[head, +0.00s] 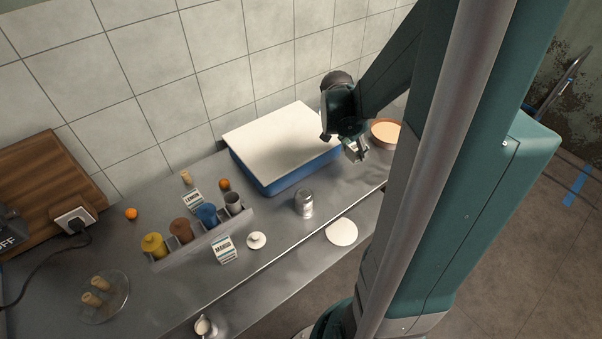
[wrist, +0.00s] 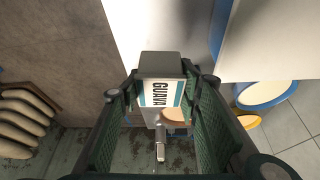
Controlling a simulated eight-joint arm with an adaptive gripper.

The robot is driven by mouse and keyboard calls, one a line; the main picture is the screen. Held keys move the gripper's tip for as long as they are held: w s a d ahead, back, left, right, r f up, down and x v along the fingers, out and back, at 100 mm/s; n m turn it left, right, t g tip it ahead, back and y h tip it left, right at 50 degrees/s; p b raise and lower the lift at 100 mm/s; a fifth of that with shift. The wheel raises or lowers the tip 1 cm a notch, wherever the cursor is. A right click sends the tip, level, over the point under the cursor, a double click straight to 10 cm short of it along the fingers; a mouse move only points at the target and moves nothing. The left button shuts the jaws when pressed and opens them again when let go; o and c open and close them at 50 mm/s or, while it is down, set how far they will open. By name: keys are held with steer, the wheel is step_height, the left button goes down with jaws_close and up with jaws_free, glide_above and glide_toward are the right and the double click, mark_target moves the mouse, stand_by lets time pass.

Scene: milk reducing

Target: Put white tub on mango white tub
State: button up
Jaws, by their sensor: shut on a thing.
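In the wrist view, my gripper (wrist: 162,88) is shut on a pale tub (wrist: 160,66) with a white and teal label reading "GUAVA". A green finger lies on each side of it. In the head view, my gripper (head: 353,147) hangs in the air near the right end of the blue-sided box; the held tub is too small to make out clearly there. The mango white tub (head: 225,250), labelled "MANGO", stands on the counter in front of the row of coloured cups, left of and well apart from my gripper.
A large white-topped blue box (head: 283,140) stands against the tiled wall. A metal can (head: 304,204), a small white lidded dish (head: 256,240) and a white disc (head: 342,232) are right of the mango tub. A lemon tub (head: 193,202) stands behind the cup rack (head: 195,239).

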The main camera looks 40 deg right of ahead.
steer(key=shift+a, duration=0.1)
steer(key=w+a+r+p, duration=0.1)
steer(key=w+a, duration=0.3)
steer(key=a, duration=0.9)
steer(key=w+a+r+p, duration=0.1)
steer(key=w+a, duration=0.2)
steer(key=a, duration=1)
steer(key=s+a+r, duration=0.2)
steer(key=s+a, duration=0.1)
steer(key=a, duration=1)
steer(key=s+a+r+n+p, duration=0.1)
steer(key=s+a, duration=0.3)
steer(key=a, duration=0.9)
steer(key=shift+r, duration=0.45)
steer(key=shift+d, duration=0.1)
steer(key=shift+f+b, duration=0.3)
steer(key=shift+f, duration=2.65)
